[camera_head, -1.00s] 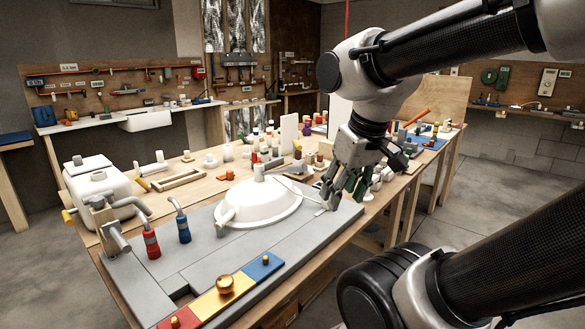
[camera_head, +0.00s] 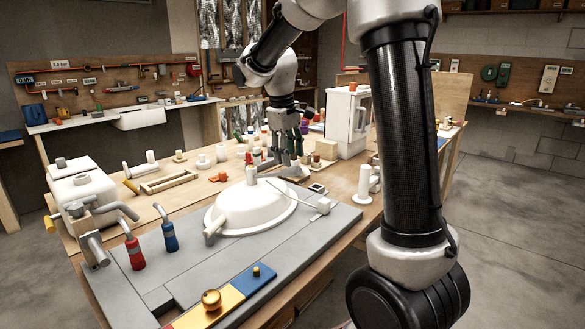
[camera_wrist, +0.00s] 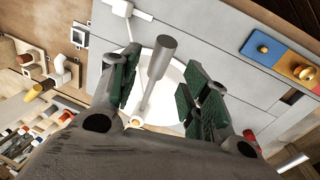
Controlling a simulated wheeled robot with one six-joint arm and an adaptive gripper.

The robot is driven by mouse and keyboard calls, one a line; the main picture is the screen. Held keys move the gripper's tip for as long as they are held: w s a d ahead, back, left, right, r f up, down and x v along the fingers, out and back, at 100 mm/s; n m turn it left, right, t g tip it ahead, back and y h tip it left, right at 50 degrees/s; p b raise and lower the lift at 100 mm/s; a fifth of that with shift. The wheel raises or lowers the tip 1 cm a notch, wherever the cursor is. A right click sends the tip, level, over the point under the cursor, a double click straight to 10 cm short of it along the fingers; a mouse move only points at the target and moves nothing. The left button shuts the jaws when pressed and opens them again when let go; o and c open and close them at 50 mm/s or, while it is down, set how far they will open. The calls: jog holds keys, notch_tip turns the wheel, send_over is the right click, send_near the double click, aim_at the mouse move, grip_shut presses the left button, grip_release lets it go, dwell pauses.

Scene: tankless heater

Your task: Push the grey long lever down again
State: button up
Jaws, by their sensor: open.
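A white dome-shaped body (camera_head: 240,213) lies on the grey board; it also shows in the wrist view (camera_wrist: 176,95). A short upright grey cylinder (camera_head: 251,174) stands near its top. A long thin rod (camera_head: 292,194) slopes from there to a pale block (camera_head: 323,206) at the right. I cannot tell for certain which of these is the grey lever. My gripper (camera_head: 284,166) hangs behind the dome, fingers down. In the wrist view its fingers (camera_wrist: 160,88) are apart, with a grey cylinder (camera_wrist: 160,70) seen between them; contact cannot be told.
Red (camera_head: 135,253) and blue (camera_head: 170,235) handled pipes stand left of the dome. A coloured strip with gold knobs (camera_head: 210,300) lies at the front. A white cabinet (camera_head: 346,122) and small parts stand behind. The grey board (camera_head: 200,262) is mostly bare in front.

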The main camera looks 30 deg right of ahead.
aim_at(277, 174)
jog(key=f, duration=0.5)
jog(key=shift+w+d+f, duration=0.15)
jog(key=shift+w+d, duration=0.05)
jog(key=shift+d, duration=0.2)
jog(key=shift+c, duration=0.3)
grip_shut()
